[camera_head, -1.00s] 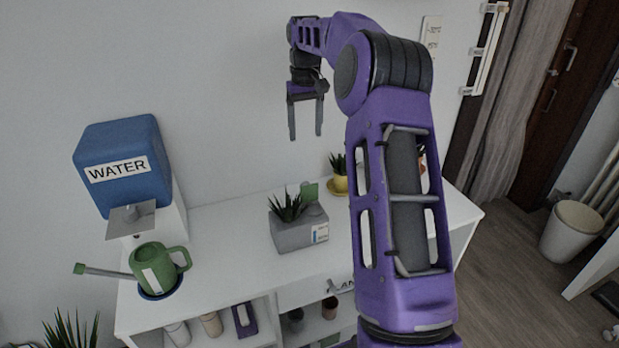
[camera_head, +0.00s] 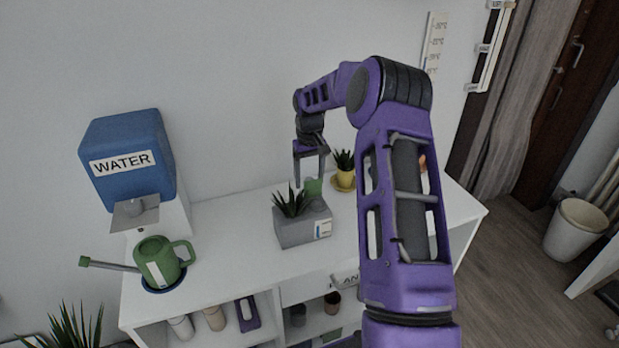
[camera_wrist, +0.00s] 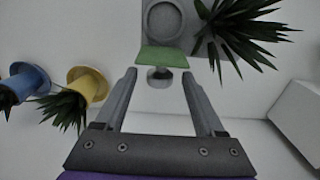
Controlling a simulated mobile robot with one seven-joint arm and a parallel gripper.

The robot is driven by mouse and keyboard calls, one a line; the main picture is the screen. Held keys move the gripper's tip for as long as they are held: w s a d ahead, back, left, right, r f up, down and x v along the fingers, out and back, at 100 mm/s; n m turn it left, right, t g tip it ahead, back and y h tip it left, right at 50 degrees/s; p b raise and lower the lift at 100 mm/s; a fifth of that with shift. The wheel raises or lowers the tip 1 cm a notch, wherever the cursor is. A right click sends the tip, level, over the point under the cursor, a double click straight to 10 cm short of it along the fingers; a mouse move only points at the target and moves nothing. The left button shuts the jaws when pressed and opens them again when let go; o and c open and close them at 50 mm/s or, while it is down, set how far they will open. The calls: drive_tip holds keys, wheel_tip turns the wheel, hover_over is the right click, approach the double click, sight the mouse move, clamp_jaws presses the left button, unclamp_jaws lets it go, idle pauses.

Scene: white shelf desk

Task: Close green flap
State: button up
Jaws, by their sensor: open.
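The green flap (camera_head: 312,187) stands up at the back of a grey planter box (camera_head: 296,236) on the white desk. In the wrist view the flap (camera_wrist: 162,57) shows as a small green plate beside the box's round opening (camera_wrist: 167,20), with a round whitish piece under its lower edge. My gripper (camera_head: 311,182) is just behind and above the flap in the head view. In the wrist view my gripper (camera_wrist: 160,72) is open, its two fingers on either side of the flap near their tips. I cannot tell whether they touch it.
A spiky plant (camera_head: 291,203) grows from the planter box, beside the flap. A yellow pot (camera_head: 345,179) stands behind to the right. A blue water dispenser (camera_head: 127,160) and a green watering can (camera_head: 158,262) stand at the left. The desk top (camera_head: 235,235) between is clear.

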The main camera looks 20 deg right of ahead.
drive_tip(key=shift+f, duration=0.1)
clamp_jaws()
idle(0.3)
